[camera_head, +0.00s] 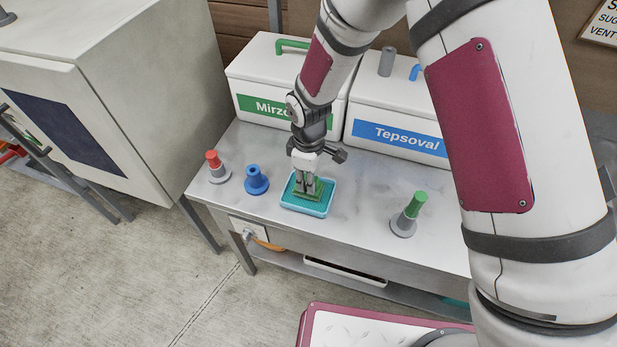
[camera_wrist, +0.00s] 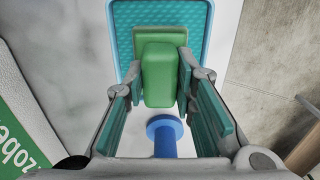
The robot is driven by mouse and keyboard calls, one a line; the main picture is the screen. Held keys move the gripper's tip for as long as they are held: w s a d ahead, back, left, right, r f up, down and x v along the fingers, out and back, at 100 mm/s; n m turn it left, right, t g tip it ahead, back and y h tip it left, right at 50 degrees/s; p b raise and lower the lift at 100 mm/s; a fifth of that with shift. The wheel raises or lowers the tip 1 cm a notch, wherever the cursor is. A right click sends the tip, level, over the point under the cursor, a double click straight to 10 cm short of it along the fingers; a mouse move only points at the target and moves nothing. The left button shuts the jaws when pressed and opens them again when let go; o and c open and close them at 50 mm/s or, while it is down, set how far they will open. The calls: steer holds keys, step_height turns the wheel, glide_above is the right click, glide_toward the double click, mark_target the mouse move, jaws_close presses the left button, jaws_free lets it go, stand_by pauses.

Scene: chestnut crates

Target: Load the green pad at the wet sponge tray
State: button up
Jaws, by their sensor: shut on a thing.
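The wet sponge tray (camera_head: 306,210) is a light blue tray with a teal textured sponge inside, lying on the metal bench. It also shows in the wrist view (camera_wrist: 214,22). The green pad (camera_head: 300,195) is at the sponge, under my gripper (camera_head: 308,183). In the wrist view my gripper (camera_wrist: 158,78) has its two fingers on either side of the pad's raised green block (camera_wrist: 160,72), shut on it. The pad's wider green base is beyond the block, over the sponge. Whether its underside presses on the sponge is hidden.
A blue knobbed stand (camera_head: 256,181) and a red-topped stand (camera_head: 217,168) are left of the tray. A green-topped stand (camera_head: 406,218) is to the right. A green-labelled box (camera_head: 240,75) and a blue-labelled box (camera_head: 390,98) stand behind. The bench between tray and green-topped stand is clear.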

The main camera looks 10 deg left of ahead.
steer(key=shift+f, duration=0.6)
stand_by(1.6)
steer(key=shift+r, duration=0.1)
steer(key=shift+r+p, duration=0.45)
steer(key=shift+r, duration=3)
